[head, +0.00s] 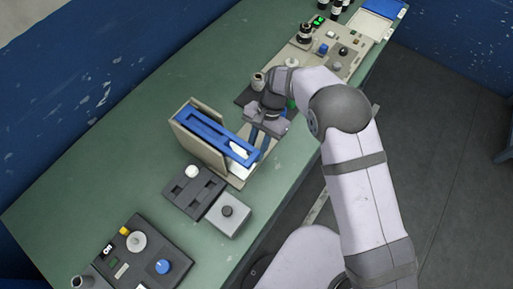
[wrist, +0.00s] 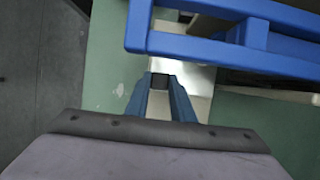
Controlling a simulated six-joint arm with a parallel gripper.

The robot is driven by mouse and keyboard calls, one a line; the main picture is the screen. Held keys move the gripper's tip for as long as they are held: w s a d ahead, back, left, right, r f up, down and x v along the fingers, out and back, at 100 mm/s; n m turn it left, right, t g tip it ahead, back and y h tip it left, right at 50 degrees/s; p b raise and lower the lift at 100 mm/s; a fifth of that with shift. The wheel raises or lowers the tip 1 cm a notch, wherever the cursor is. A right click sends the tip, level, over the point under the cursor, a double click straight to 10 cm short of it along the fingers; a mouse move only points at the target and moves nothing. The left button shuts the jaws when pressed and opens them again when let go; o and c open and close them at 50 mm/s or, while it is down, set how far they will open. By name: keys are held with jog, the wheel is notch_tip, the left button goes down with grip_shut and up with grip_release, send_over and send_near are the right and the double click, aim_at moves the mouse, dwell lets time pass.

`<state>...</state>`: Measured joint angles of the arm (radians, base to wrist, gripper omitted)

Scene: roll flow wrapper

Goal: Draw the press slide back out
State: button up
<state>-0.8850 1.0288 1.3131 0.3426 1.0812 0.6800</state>
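The press stands on the green bench near the middle of the head view, with beige side plates (head: 190,141) and a blue frame (head: 212,131) on top. The blue frame also shows across the top right of the wrist view (wrist: 225,52). A pale metallic slide plate (wrist: 192,75) shows under the frame's edge. My gripper (head: 259,142) points down at the right end of the press. In the wrist view its two blue fingers (wrist: 161,88) stand apart, with a small dark block (wrist: 160,82) between their tips. I cannot tell whether they clamp it.
A dark tray with a white ball (head: 192,172) and a grey box with a black knob (head: 228,211) sit in front of the press. A control panel (head: 135,250) is at lower left, another (head: 335,45) at the back. The bench left of the press is clear.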

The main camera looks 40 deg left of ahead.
jog(key=shift+w+b, duration=1.95)
jog(key=shift+w, duration=2.3)
grip_shut()
jog(key=shift+r, duration=0.1)
jog(key=shift+w, duration=0.1)
jog(key=o, duration=1)
grip_release()
jog(key=shift+b+v, duration=0.9)
jog(key=shift+v, duration=2.7)
